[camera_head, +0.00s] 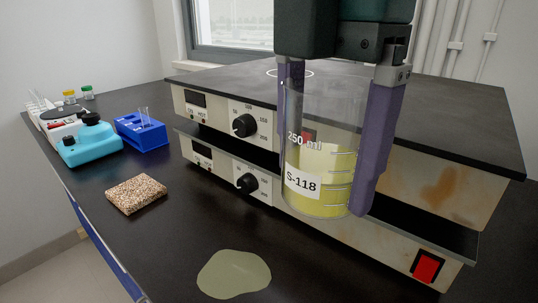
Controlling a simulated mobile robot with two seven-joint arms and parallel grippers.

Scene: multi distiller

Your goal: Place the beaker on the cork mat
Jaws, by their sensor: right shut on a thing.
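A clear glass beaker (322,172) with yellow liquid, a "250 ml" mark and an "S-118" label is held upright in front of the hot plates. My right gripper (324,188) comes down from above, with one purple finger on each side of the beaker, shut on it. The cork mat (136,193), a small speckled brown block, lies bare on the dark bench to the left of the beaker. My left gripper is not in view.
Stacked hot plates (225,120) with black knobs fill the middle and right. A yellowish puddle (234,274) lies on the bench in front. A blue tube rack (143,133) and a turquoise device (90,146) stand behind the mat. The bench edge runs at left.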

